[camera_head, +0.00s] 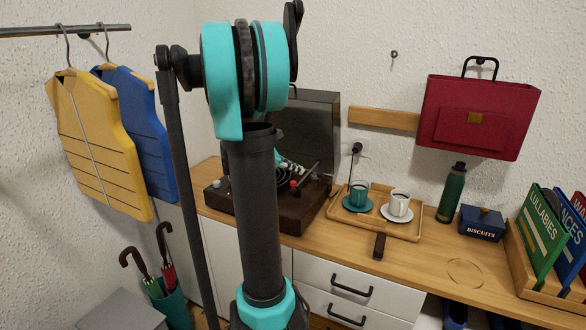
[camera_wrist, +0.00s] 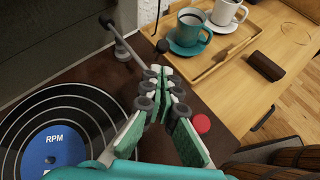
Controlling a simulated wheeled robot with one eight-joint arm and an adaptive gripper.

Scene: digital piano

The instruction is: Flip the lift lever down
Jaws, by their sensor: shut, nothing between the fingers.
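The record player (camera_head: 255,215) is a dark brown box on the wooden counter, its lid raised. In the wrist view the record (camera_wrist: 60,130) has a blue "RPM" label. A thin grey rod (camera_wrist: 132,52), apparently the tonearm, slants behind my fingertips. A small dark knob (camera_wrist: 162,46) shows just beyond the tips; I cannot tell whether it is the lift lever, nor its position. My gripper (camera_wrist: 167,82) is shut and empty over the deck's right part, with a red button (camera_wrist: 201,124) beside it. In the head view my arm hides much of the deck.
Right of the player, a wooden tray (camera_head: 410,225) holds a teal cup (camera_head: 359,192) and a white cup (camera_head: 399,202). A dark brown block (camera_head: 380,246) lies in front.

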